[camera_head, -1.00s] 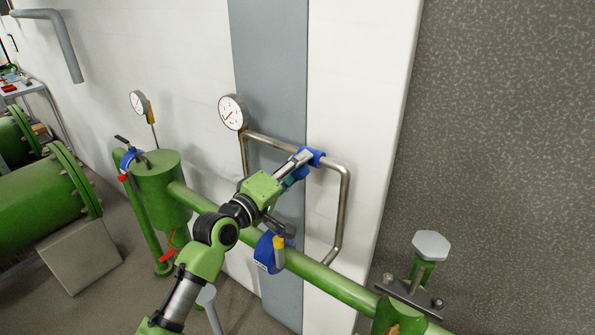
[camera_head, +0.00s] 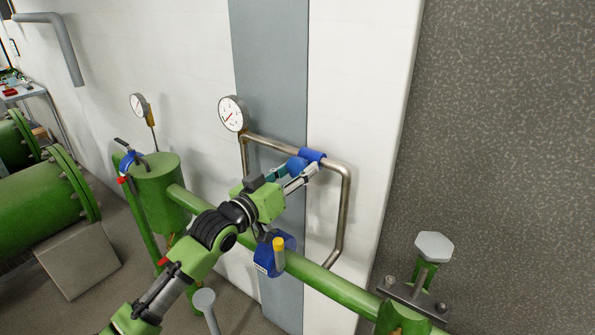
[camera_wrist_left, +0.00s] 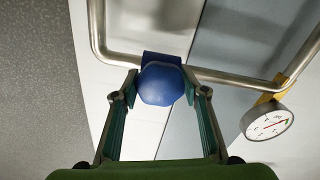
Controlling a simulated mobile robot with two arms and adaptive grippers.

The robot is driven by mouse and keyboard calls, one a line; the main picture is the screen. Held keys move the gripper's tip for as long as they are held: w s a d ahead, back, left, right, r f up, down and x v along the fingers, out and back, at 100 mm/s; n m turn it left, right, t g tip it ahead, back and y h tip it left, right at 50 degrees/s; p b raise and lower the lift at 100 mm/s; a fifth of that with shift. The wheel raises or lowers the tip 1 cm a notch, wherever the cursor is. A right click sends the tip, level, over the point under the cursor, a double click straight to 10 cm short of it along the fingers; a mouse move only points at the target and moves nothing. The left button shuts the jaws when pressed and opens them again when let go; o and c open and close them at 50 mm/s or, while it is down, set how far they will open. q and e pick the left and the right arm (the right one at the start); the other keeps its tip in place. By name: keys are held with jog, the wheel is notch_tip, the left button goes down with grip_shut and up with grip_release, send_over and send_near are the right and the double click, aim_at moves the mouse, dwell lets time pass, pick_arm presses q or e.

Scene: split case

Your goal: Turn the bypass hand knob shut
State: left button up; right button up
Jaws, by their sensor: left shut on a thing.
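The bypass hand knob (camera_head: 297,163) is blue and rounded. It projects from a blue valve body (camera_head: 313,155) on the upper run of a bent grey metal pipe. In the left wrist view the knob (camera_wrist_left: 161,84) sits between the two fingers, facing the camera. My left gripper (camera_head: 292,174) is shut on it, one finger on each side; its fingertips (camera_wrist_left: 159,93) also show in the wrist view. The knob's turn position cannot be read. My right gripper is not in view.
The bent pipe (camera_head: 346,205) loops down to a green pipe (camera_head: 330,281). A blue valve with a yellow top (camera_head: 279,250) sits close below my left gripper. A round gauge (camera_head: 232,114) stands at upper left. A grey-capped clamp (camera_head: 434,247) stands at right.

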pick_arm(q)
jog(key=m, duration=0.5)
jog(key=shift+m, duration=0.4)
dwell(0.4)
jog(key=o, duration=1.1)
jog(key=shift+o, duration=0.2)
jog(key=v, duration=1.2)
